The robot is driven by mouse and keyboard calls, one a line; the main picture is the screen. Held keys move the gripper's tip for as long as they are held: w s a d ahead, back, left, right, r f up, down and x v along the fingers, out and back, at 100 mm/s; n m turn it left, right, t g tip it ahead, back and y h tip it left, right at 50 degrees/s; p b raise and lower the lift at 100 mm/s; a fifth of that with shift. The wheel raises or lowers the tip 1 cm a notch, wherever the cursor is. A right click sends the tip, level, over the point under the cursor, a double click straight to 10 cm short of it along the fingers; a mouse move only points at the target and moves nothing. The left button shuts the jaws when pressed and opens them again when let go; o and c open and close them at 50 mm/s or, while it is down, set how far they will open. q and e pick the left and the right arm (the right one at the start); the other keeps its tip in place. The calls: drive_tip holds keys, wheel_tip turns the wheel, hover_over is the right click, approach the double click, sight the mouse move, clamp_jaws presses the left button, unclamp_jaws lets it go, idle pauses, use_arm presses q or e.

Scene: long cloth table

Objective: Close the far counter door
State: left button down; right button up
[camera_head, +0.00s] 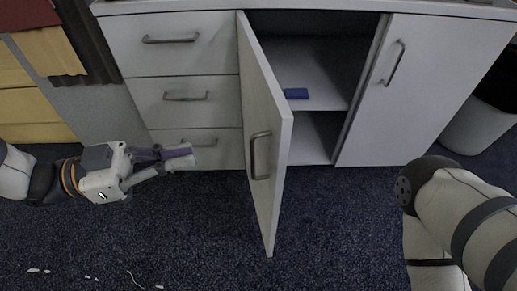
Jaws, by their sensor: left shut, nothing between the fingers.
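A white counter door (265,120) stands wide open, swung out toward me from its hinge on the left of the open compartment. Its metal bar handle (259,156) is on the face turned to the left. My left gripper (188,156) is shut and empty, in front of the lowest drawer, to the left of the door and apart from it. My right arm (455,205) comes in at the right, and its gripper is outside the view.
The open compartment (322,60) has a shelf with a small blue object (296,93). Three drawers (180,95) are left of the door. A closed door (430,85) is at the right, with a white bin (480,125) beside it. Dark carpet (330,240) is clear in front.

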sight(278, 142)
use_arm(q)
drive_tip(key=w+d, duration=0.1)
drive_tip(key=d, duration=0.7)
drive_tip(key=w+d+b, duration=0.1)
drive_tip(key=d, duration=0.3)
drive_tip(key=shift+w+d, duration=0.3)
drive_tip(key=shift+d, duration=0.05)
drive_tip(key=shift+d, duration=0.15)
